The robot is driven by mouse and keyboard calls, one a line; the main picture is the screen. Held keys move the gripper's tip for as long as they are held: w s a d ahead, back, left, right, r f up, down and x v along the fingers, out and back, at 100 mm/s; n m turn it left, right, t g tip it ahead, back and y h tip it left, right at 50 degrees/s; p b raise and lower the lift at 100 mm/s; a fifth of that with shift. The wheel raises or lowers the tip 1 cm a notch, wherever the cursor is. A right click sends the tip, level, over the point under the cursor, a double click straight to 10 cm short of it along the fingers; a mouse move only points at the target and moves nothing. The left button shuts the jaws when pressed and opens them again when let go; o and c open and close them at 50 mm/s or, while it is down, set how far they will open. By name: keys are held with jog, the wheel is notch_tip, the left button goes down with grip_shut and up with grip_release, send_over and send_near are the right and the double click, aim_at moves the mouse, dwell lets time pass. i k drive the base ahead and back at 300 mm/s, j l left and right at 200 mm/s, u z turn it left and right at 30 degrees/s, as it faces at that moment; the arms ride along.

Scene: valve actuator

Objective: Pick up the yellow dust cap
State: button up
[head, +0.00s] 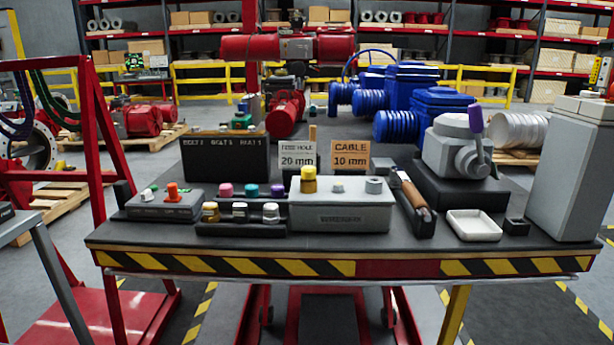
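A yellow cap (308,181), which looks like the dust cap, stands upright on the left part of the top of a grey box (342,218). The box sits near the front middle of the workbench (420,247). Two grey round fittings (374,186) are on the box top to the right of the cap. My gripper is not in view.
Signs (350,156) stand behind. A tool holder (412,205), grey actuator (455,150) and white dish (474,226) are to the right.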

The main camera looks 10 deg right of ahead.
aim_at(308, 173)
jog(key=i+j, duration=0.65)
jog(key=j, duration=0.15)
jog(key=j+z, duration=0.1)
jog(key=z, duration=0.35)
jog(key=i+j+z, duration=0.1)
jog(key=z, duration=0.3)
jog(key=j+z, duration=0.15)
jog(key=z, duration=0.3)
jog(key=i, duration=0.05)
